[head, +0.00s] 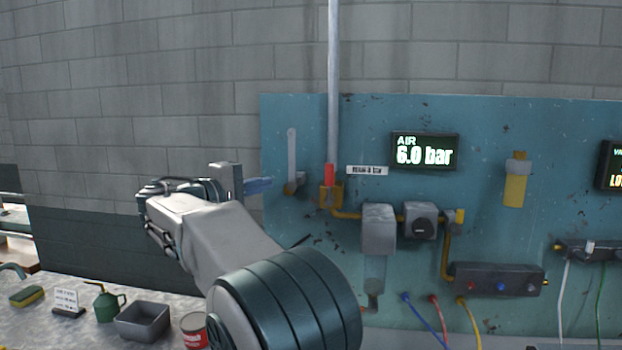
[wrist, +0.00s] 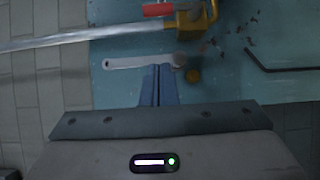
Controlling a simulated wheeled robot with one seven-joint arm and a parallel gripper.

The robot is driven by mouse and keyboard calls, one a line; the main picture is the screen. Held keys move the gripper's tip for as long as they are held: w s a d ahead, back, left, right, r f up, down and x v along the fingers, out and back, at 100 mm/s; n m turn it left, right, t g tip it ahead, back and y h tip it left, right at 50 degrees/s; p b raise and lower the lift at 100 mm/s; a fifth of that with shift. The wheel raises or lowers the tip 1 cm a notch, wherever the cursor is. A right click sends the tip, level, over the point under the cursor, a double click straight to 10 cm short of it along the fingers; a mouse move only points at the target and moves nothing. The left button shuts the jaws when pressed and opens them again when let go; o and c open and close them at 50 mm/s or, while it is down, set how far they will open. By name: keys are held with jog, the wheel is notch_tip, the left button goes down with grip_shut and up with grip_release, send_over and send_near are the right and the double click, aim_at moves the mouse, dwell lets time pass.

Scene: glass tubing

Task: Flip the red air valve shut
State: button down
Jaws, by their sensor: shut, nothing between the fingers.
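The red air valve handle (head: 329,174) points up along the vertical pipe, above its brass valve body (head: 330,197) on the teal panel.
The grey lever (head: 292,155) stands upright left of the pipe (head: 334,80). The display (head: 425,151) reads AIR 6.0 bar. A grey filter unit (head: 379,228) and a gauge block (head: 420,221) sit right of the valve. A grey bin (head: 143,321) stands on the bench at lower left.

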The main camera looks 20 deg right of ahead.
aim_at(330, 181)
jog(key=s+d+p+x, duration=0.1)
jog(key=p+x, duration=0.3)
jog(key=x, duration=0.9)
jog(key=shift+s, duration=0.85)
jog(key=shift+a, duration=0.15)
